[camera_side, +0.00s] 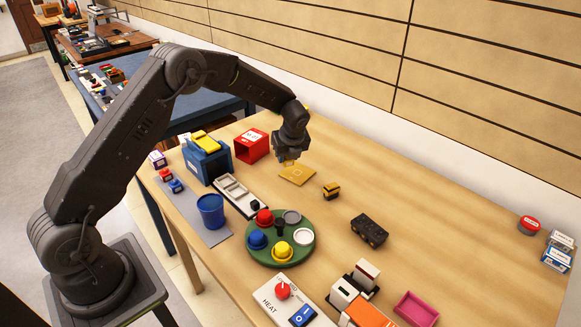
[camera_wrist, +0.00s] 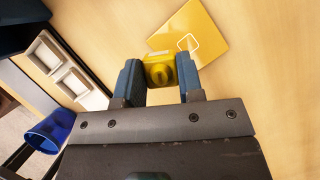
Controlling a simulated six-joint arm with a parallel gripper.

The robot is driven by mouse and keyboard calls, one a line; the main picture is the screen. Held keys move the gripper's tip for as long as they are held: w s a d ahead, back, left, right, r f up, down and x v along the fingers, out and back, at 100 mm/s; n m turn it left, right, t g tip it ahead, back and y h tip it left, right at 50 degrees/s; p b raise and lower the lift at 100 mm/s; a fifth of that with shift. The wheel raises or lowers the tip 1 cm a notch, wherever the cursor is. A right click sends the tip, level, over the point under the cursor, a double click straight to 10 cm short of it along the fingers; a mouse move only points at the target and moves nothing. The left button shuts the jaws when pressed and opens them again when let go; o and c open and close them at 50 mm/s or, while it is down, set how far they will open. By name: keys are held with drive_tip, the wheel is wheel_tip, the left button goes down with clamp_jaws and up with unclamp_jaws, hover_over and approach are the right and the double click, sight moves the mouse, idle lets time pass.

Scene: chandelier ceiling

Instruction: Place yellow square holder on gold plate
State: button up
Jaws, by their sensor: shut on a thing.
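My gripper (camera_side: 290,158) is shut on the yellow square holder (camera_wrist: 159,76), which sits between the two blue finger pads in the wrist view (camera_wrist: 160,64). The holder has a round raised part on the side facing the camera. The gold plate (camera_side: 297,175) lies flat on the wooden table, under and slightly right of my gripper in the side view. In the wrist view the plate (camera_wrist: 211,26) is just beyond the fingertips, with a pale square outline on it. The gap between holder and plate is hard to judge. In the side view the holder is mostly hidden by my gripper.
A red box (camera_side: 252,146) and a blue box (camera_side: 207,163) stand to the left. A green round tray (camera_side: 256,255) with coloured knobs is in front. The table behind and right of the plate is clear.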

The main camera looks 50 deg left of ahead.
sight(291, 165)
drive_tip(key=shift+w+d+f, duration=0.25)
drive_tip(key=shift+d+f, duration=0.1)
drive_tip(key=shift+f, duration=1.9)
drive_tip(key=shift+f, duration=0.15)
drive_tip(key=o, duration=0.9)
